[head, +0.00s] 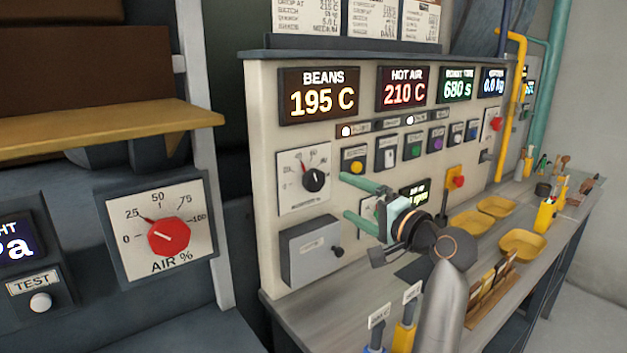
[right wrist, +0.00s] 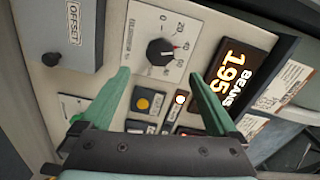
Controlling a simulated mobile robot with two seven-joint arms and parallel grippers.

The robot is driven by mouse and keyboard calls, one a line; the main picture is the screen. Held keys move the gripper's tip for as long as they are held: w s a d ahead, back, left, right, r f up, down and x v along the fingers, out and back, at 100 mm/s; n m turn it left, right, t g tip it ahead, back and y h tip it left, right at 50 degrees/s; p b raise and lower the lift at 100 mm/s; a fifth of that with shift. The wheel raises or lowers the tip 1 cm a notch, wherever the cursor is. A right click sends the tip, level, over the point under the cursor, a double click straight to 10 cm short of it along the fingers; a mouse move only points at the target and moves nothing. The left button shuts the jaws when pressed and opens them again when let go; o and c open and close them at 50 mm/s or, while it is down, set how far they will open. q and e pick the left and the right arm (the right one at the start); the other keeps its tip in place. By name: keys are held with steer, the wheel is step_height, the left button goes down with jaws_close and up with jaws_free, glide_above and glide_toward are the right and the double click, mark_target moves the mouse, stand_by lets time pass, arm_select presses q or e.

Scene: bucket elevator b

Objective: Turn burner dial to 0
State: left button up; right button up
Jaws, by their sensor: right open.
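The burner dial (head: 315,180) is a black knob on a white scale plate on the beige panel, below the BEANS display. In the head view a red mark shows at the knob's upper left; I cannot read the exact setting. The dial also shows in the right wrist view (right wrist: 160,52), ahead of my fingers, with its scale numbers around it. My right gripper (head: 345,196) has two green fingers, spread apart and empty, just right of the dial and pointing at the panel. In the right wrist view the gripper (right wrist: 158,76) shows a gap between its fingertips and nothing in it. My left gripper is not in view.
A grey OFFSET box (head: 312,250) juts from the panel below the dial. A row of coloured buttons (head: 412,145) is to the right. A red AIR dial (head: 169,237) is on a separate panel at left. Yellow trays (head: 523,244) stand on the bench.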

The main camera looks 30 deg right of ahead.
mark_target(317, 182)
steer(key=w, duration=0.3)
steer(key=w+p, duration=0.1)
steer(key=w, duration=0.3)
steer(key=w+a, duration=0.1)
steer(key=w, duration=0.2)
steer(key=shift+w, duration=0.35)
steer(key=c, duration=1.3)
steer(key=shift+c, duration=0.2)
steer(key=shift+n, duration=0.3)
